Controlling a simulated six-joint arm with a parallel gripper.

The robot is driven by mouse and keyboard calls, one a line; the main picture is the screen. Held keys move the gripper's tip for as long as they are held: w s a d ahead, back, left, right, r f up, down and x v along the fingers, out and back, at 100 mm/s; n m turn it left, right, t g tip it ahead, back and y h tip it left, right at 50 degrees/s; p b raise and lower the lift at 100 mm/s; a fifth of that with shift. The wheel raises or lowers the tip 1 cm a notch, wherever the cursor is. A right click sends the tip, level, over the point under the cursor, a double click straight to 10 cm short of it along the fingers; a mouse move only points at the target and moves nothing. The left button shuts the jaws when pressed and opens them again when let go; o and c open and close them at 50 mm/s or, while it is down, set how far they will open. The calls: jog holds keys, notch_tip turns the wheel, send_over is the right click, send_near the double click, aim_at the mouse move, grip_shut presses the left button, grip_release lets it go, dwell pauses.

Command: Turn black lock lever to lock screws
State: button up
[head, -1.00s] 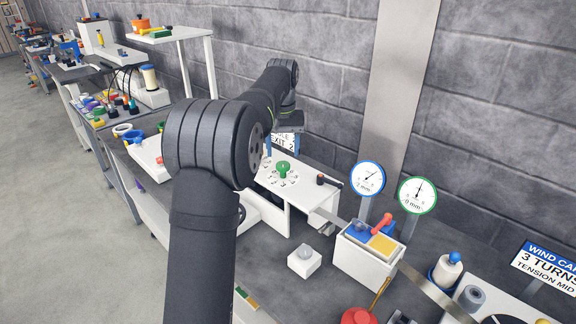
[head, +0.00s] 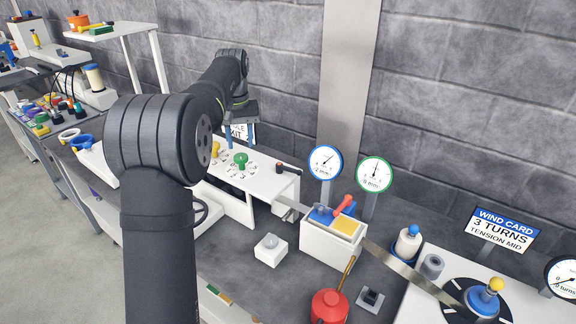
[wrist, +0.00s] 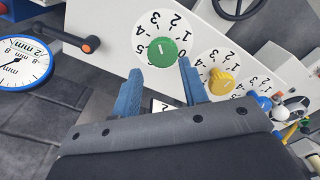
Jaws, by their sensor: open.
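The black lock lever (head: 287,167) sits on the right part of the white panel (head: 228,186) in the head view. In the wrist view the lever (wrist: 66,36) is at the upper left, a black bar with an orange end. My gripper (wrist: 160,66) is open and empty, with blue fingers. In the wrist view its fingertips are around the green knob's place in the picture (wrist: 162,51); contact cannot be told. The lever is outside the fingers.
Two dial gauges, blue-rimmed (head: 325,162) and green-rimmed (head: 374,174), stand right of the panel. A white box with blue and yellow tops (head: 330,243) and a small white block (head: 270,250) are in front. A red pot (head: 329,307) is nearer. A grey wall stands behind.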

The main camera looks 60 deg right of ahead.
jog(key=s+d+r+m+h, duration=0.1)
jog(key=s+d+r+m, duration=0.1)
jog(key=s, duration=0.2)
jog(key=s+d+r+m+h, duration=0.1)
jog(key=s+r+m, duration=0.1)
jog(key=s, duration=0.3)
jog(key=s+d+r+m+h, duration=0.1)
jog(key=s+d+r+m, duration=0.1)
jog(key=s+r+m, duration=0.1)
jog(key=shift+s+d+h, duration=0.3)
jog(key=shift+s, duration=0.45)
grip_shut()
jog(key=m, duration=0.1)
send_over(289, 171)
jog(key=d, duration=0.5)
jog(key=f, duration=0.9)
jog(key=shift+s, duration=0.25)
jog(key=shift+a+f, duration=0.9)
jog(key=shift+a, duration=0.2)
jog(key=shift+s+a+f, duration=0.1)
jog(key=shift+a+f, duration=0.25)
jog(key=shift+a, duration=0.1)
